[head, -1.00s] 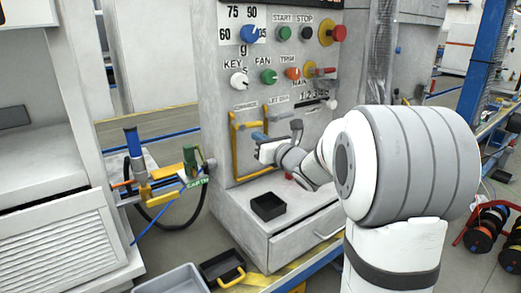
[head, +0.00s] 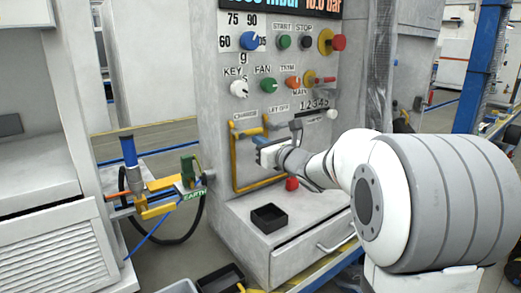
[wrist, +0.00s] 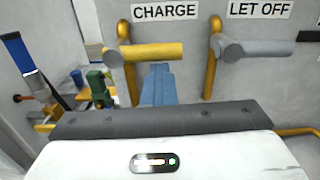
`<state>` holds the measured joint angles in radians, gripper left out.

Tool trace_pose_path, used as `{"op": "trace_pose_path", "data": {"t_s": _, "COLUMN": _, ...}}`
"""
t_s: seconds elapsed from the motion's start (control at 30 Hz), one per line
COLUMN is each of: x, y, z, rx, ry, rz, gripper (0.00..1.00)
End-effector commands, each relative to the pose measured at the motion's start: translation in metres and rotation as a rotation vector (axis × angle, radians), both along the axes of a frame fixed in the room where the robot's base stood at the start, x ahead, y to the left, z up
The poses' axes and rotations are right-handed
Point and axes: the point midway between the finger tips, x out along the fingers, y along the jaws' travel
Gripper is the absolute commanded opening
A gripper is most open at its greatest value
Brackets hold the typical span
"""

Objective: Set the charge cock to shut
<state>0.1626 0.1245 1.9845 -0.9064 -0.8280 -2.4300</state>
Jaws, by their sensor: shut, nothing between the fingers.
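The charge cock (wrist: 150,52) has a yellow lever lying level and pointing right, under the CHARGE label in the wrist view. In the head view its yellow lever (head: 249,133) shows small on the panel. My gripper (wrist: 158,72) is shut and empty. Its blue-grey fingertips are just below the yellow lever in the picture; I cannot tell whether they touch it. In the head view my gripper (head: 257,141) is in front of the panel, close to the cock.
The grey LET OFF lever (wrist: 262,48) is close on the right, also level. Yellow pipes (head: 235,168) run down the panel. A red knob (head: 291,184) and black tray (head: 268,217) are below. The blue-handled EARTH clamp rack (head: 155,205) stands left.

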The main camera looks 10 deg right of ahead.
Motion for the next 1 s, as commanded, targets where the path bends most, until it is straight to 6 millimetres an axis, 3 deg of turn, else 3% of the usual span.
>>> {"op": "trace_pose_path", "data": {"t_s": 0.3, "x": -0.004, "y": 0.0, "z": 0.009, "rx": 0.005, "ry": -0.013, "rz": 0.003, "gripper": 0.0}}
{"op": "trace_pose_path", "data": {"t_s": 0.7, "x": -0.059, "y": -0.028, "z": 0.0, "rx": 0.002, "ry": -0.001, "rz": 0.0, "gripper": 0.0}}
{"op": "trace_pose_path", "data": {"t_s": 1.0, "x": -0.071, "y": -0.034, "z": -0.003, "rx": 0.001, "ry": 0.002, "rz": -0.001, "gripper": 0.0}}
